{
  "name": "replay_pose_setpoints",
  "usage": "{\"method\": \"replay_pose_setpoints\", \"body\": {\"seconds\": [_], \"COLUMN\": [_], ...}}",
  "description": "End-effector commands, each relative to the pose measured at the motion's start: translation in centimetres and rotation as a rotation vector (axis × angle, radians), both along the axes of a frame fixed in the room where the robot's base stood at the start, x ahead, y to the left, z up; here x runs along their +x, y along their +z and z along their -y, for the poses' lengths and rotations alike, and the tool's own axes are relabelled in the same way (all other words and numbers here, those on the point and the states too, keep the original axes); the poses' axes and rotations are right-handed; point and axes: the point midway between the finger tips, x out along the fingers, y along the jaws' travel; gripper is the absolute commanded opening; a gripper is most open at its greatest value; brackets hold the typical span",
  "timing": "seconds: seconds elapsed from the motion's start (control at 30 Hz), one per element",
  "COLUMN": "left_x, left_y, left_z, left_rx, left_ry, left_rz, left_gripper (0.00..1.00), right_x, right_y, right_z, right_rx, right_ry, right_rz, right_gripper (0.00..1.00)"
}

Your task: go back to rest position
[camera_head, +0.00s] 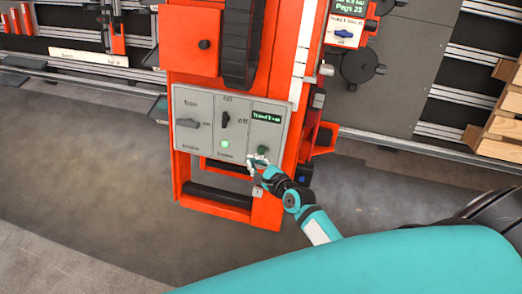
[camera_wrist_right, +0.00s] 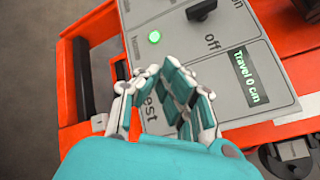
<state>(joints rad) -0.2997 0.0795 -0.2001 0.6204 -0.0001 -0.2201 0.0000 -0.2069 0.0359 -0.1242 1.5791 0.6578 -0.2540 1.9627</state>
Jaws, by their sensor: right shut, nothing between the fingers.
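A grey control panel (camera_head: 213,148) is fixed on the orange gantry column (camera_head: 190,50). It carries a dark lever switch (camera_head: 188,123) on the left and a second dark switch (camera_head: 226,118) in the middle, upright, with a lit green lamp (camera_head: 224,144) below it. A small display (camera_wrist_right: 246,77) reads "Travel 0 cm". My left gripper is not in view.
An orange frame with a black bar (camera_head: 218,196) is below the panel. Wooden pallets (camera_head: 500,125) are stacked at the right. Another panel (camera_head: 345,32) is at the top. The grey floor (camera_head: 90,150) at left is clear.

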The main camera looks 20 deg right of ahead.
Motion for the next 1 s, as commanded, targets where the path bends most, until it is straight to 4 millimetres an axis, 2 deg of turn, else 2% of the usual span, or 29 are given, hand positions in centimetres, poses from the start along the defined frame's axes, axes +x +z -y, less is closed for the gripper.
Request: {"method": "replay_pose_setpoints", "body": {"seconds": [0.37, 0.47, 0.53, 0.67, 0.7, 0.77, 0.8, 0.87, 0.9, 0.97, 1.0], "left_x": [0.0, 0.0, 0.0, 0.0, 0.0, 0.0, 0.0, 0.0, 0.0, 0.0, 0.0], "left_y": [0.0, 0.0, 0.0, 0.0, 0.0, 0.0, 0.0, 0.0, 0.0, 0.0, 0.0], "left_z": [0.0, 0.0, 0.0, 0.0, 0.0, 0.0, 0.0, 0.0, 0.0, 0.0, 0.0], "left_rx": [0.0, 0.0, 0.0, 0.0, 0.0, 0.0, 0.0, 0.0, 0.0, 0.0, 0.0], "left_ry": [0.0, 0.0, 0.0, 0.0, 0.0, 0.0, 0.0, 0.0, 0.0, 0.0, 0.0], "left_rz": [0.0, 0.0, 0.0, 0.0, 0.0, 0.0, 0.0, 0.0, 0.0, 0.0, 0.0], "left_gripper": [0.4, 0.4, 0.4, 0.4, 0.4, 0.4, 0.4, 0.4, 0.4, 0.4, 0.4], "right_x": [-0.1, -1.1, -2.7, -7.8, -9.7, -12.8, -15.1, -18.7, -21.2, -25.0, -27.6], "right_y": [-0.4, -2.7, -5.8, -13.6, -16.0, -19.3, -21.4, -24.3, -26.0, -28.3, -29.6], "right_z": [0.0, 0.2, 0.5, 1.4, 1.8, 2.4, 2.9, 3.7, 4.3, 5.2, 5.8], "right_rx": [-0.014, -0.112, -0.253, -0.618, -0.735, -0.901, -1.003, -1.146, -1.233, -1.349, -1.413], "right_ry": [0.005, 0.046, 0.113, 0.342, 0.435, 0.586, 0.696, 0.873, 0.999, 1.197, 1.329], "right_rz": [-0.004, -0.026, -0.053, -0.123, -0.142, -0.165, -0.177, -0.187, -0.189, -0.181, -0.167], "right_gripper": [0.0, 0.0, 0.0, 0.0, 0.0, 0.0, 0.0, 0.0, 0.0, 0.0, 0.0]}}
